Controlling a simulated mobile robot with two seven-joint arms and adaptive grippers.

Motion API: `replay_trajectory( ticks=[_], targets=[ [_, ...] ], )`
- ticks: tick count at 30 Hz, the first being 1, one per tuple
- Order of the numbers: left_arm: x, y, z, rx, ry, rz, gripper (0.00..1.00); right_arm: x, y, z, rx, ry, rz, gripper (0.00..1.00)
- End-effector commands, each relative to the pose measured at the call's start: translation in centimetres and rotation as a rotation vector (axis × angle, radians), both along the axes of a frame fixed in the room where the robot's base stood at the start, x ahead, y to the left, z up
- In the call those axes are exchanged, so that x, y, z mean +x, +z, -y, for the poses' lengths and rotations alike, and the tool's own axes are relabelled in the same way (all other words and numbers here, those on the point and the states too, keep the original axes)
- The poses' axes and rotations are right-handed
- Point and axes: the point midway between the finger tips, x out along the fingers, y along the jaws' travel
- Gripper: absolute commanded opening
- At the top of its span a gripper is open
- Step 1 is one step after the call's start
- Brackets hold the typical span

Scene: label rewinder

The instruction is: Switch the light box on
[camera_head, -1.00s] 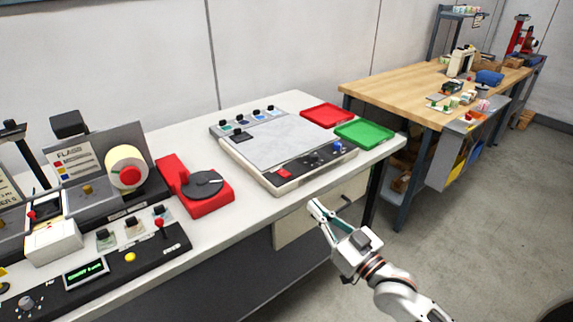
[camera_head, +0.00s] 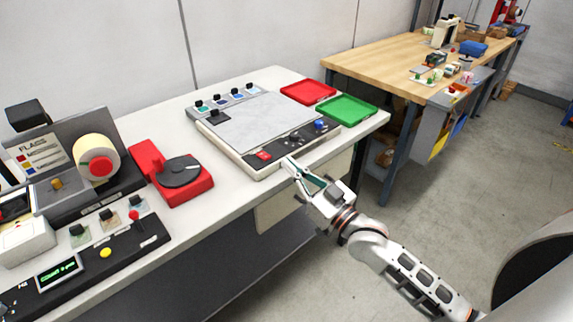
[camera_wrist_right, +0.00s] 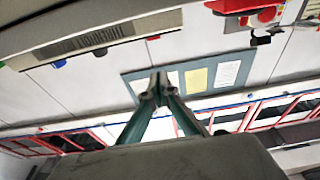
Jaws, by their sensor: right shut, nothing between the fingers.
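The light box (camera_head: 250,122) is a flat pale panel on the white bench. Its dark front control strip (camera_head: 290,143) carries a red switch (camera_head: 263,155), small dark controls and a blue knob (camera_head: 320,125). My right gripper (camera_head: 291,164) is shut and empty. In the head view its fingertips appear close to the box's front edge, just right of and below the red switch; I cannot tell whether they touch. In the right wrist view the closed fingertips (camera_wrist_right: 157,92) show at the centre, and the box's labelled front edge (camera_wrist_right: 100,38) is at upper left. My left gripper is not in view.
A red tray (camera_head: 308,91) and a green tray (camera_head: 346,108) lie right of the box. A red base with a dark disc (camera_head: 182,172) stands to its left, beside the rewinder with its label roll (camera_head: 96,157). A wooden table (camera_head: 400,65) stands farther back.

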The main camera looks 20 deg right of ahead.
Motion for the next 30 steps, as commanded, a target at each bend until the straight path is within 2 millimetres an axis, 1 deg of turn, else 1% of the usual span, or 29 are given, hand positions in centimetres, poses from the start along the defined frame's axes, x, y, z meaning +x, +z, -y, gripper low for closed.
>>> replay_trajectory(
  ticks=[1,13,15,16,21,25,30],
  targets=[
    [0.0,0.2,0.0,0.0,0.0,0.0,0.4,0.9,0.5,-0.3,0.003,0.0,0.004,0.0],
    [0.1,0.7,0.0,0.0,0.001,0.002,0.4,8.0,2.1,-2.9,0.002,0.0,0.002,0.0],
    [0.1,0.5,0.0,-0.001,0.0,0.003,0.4,7.6,0.4,-2.8,-0.001,0.0,-0.004,0.0],
    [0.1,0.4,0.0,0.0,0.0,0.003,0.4,7.6,-0.1,-2.7,0.0,0.0,-0.004,0.0],
    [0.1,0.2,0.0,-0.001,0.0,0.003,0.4,7.4,-1.6,-2.6,-0.001,0.0,-0.001,0.0],
    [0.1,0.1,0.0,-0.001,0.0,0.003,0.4,7.3,-2.1,-2.6,0.0,0.0,0.001,0.0],
    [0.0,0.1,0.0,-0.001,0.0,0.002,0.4,7.2,-2.1,-2.6,0.0,0.0,0.001,0.0]
  ],
)
